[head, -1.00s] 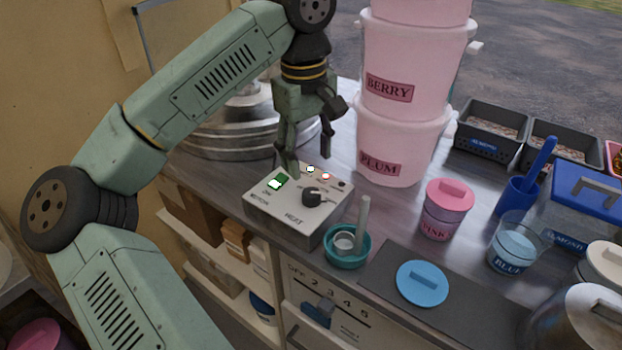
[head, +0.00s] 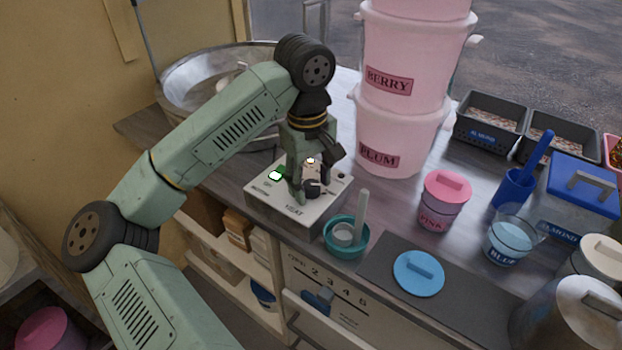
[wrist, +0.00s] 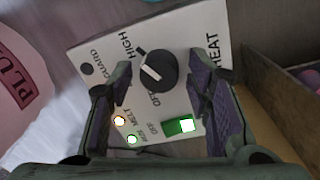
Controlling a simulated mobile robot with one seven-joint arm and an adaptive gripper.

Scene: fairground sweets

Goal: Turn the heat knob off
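The heat knob (head: 313,187) is a round black dial on a white control box (head: 294,211) near the counter's front edge. In the wrist view the knob (wrist: 158,70) has a pale pointer mark, with HIGH and OFF lettering beside it. My gripper (head: 310,188) is down over the box. In the wrist view its two fingers (wrist: 160,76) stand apart on either side of the knob, with a visible gap to each side. A green lit switch (wrist: 180,126) and two lit lamps (wrist: 126,130) are on the same panel. The gripper partly hides the knob in the head view.
A teal bowl (head: 346,240) with an upright pale handle stands close to the box's right front corner. Pink buckets (head: 388,135) are stacked behind. A metal pan (head: 185,75) is behind my arm. A blue lid (head: 419,273) lies on a dark mat.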

